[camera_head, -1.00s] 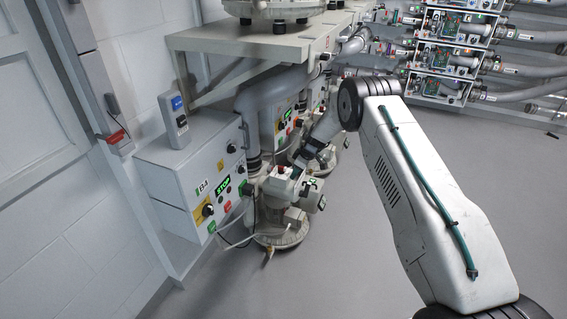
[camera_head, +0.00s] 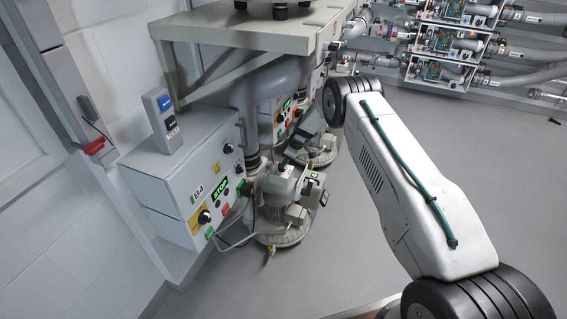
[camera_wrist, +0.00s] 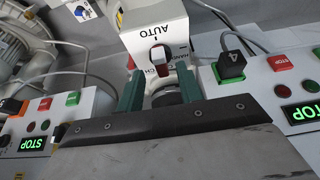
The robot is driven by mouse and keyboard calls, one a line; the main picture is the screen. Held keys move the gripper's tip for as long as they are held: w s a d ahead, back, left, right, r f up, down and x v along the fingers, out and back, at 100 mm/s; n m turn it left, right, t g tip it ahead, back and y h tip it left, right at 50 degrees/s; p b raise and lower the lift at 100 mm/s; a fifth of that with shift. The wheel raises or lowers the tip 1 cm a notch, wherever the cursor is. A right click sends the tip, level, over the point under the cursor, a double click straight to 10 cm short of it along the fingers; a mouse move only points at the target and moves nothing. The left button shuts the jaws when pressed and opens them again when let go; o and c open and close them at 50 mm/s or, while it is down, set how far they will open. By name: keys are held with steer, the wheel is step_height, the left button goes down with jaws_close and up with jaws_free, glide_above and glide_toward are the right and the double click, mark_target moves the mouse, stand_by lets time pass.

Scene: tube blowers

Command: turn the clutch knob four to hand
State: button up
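In the wrist view a white box carries the clutch knob (camera_wrist: 159,59), a small white and red knob with AUTO printed above it and HAND to its lower right. The knob appears to point up toward AUTO. My gripper (camera_wrist: 160,75) has its two teal fingers apart, one on each side below the knob. I see nothing held between them; a dark round part shows behind. I cannot tell whether a fingertip touches the box.
A control box (camera_head: 165,180) with a green STOP display stands left of the blower. A black plug marked 4 (camera_wrist: 231,66) and its cable are close right of the fingers. A shelf (camera_head: 235,35) and grey pipe (camera_head: 262,85) are above.

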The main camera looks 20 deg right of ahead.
steer(key=shift+x, duration=1.15)
steer(key=shift+a, duration=0.1)
steer(key=shift+c, duration=0.3)
jaws_close()
